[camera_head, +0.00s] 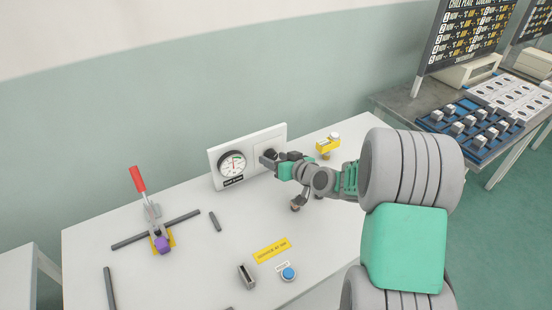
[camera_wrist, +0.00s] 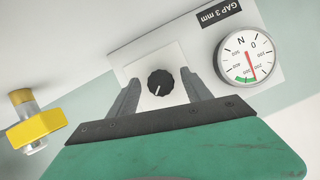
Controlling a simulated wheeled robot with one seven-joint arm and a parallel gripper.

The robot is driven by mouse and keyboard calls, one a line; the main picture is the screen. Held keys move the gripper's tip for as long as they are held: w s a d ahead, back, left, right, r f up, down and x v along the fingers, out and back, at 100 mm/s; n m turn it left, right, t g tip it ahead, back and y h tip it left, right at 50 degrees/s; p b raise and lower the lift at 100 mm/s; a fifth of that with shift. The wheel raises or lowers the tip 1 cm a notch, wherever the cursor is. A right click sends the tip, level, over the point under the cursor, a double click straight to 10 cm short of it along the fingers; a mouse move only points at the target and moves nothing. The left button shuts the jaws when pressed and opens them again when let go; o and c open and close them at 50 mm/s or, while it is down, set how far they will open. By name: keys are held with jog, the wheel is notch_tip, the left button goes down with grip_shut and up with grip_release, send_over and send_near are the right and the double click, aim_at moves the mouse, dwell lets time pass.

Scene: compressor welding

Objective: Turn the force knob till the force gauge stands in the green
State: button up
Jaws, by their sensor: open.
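The force knob (camera_wrist: 160,83) is black and ribbed, with a white pointer mark, on a pale square plate. In the wrist view my gripper (camera_wrist: 163,84) is open, with one finger on each side of the knob and a gap to it on both sides. The force gauge (camera_wrist: 247,57) is a round white dial marked N. Its red needle points toward the lower rim, close to one end of the green arc; whether the tip is inside the green is hard to tell. In the head view the gauge (camera_head: 232,163) is clear, and my gripper (camera_head: 270,158) partly covers the knob.
A yellow-and-white item (camera_head: 328,146) stands right of the panel (camera_head: 265,136). A red-handled clamp (camera_head: 145,195), dark bars, a yellow label (camera_head: 272,250) and a blue button (camera_head: 289,273) are on the white table (camera_head: 190,270). A side table with a blue tray (camera_head: 470,138) is at the right.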

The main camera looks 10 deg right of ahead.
jog(key=shift+c, duration=0.5)
grip_shut()
